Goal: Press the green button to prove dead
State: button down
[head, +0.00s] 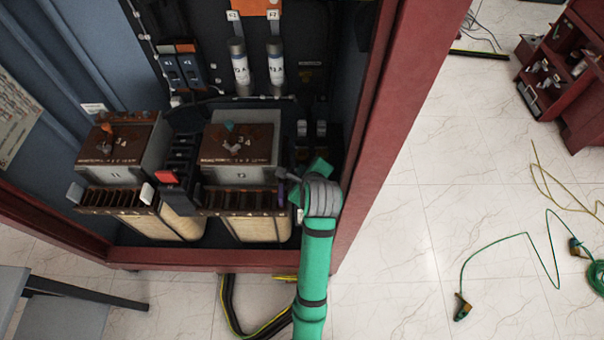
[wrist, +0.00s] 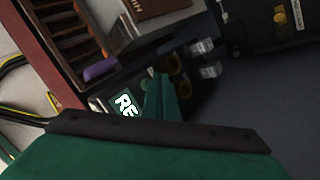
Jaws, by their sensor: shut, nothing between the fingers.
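My gripper (wrist: 157,80) shows in the wrist view as narrow green fingers held together, with nothing between them. Its tip is close to a dark unit at the right end of the transformer. I cannot clearly pick out the green button in either view, nor tell whether the tip touches anything. In the head view my green arm reaches up into the cabinet's lower right corner, and its wrist hides this spot.
A purple piece (wrist: 101,69) sits just left of the fingers. The red cabinet frame (head: 385,120) stands close right of my arm. Two transformer blocks (head: 243,138) (head: 112,142) fill the cabinet floor. Cables (head: 520,237) lie on the tiles.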

jog(key=shift+f, duration=0.2)
jog(key=shift+f, duration=0.25)
jog(key=shift+f, duration=0.35)
dwell(0.6)
jog(key=shift+s+f, duration=0.1)
dwell(0.3)
jog(key=shift+d, duration=0.1)
jog(key=shift+r, duration=0.9)
